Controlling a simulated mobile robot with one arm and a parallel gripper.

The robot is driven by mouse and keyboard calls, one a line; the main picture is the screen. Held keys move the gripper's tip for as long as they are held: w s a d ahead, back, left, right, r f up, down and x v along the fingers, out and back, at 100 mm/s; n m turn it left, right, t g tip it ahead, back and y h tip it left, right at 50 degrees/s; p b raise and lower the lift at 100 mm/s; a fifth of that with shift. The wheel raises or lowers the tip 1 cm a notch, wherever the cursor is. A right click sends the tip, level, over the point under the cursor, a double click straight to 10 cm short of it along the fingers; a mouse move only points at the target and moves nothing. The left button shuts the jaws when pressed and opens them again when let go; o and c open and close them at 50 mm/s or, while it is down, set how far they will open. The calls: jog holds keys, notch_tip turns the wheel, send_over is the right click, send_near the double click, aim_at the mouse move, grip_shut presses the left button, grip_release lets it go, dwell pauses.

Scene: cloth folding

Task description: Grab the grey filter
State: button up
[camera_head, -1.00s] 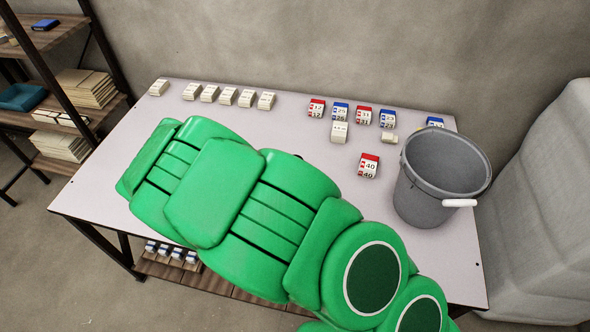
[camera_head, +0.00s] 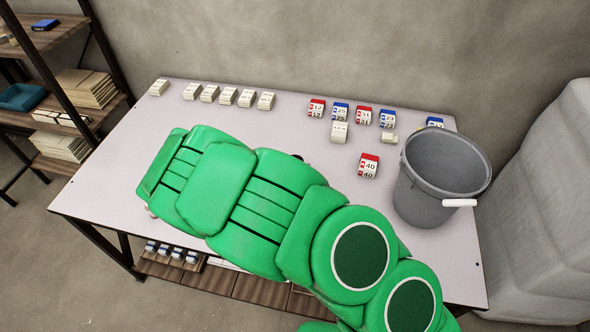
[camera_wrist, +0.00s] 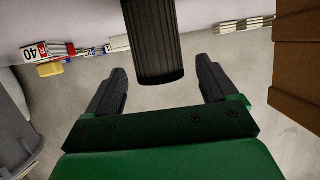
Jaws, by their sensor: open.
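The grey filter (camera_wrist: 155,40) is a dark, ribbed cylinder at the top centre of the wrist view. Its near end lies between the fingertips of my gripper (camera_wrist: 160,75), with a gap on both sides. The fingers are open and I see no contact. In the head view my green arm lies across the table and hides the filter and the fingers.
A grey bucket (camera_head: 425,200) with a white handle stands on the white table (camera_head: 130,150) at the right. Several red, blue and cream boxes stand along the back, with a red 40 box (camera_head: 368,166) nearer. A shelf (camera_head: 70,165) is at the left.

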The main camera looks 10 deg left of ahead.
jog(key=shift+x, duration=1.45)
jog(key=shift+f, duration=0.1)
jog(key=c, duration=1.1)
jog(key=shift+o, duration=0.2)
jog(key=shift+r, duration=5)
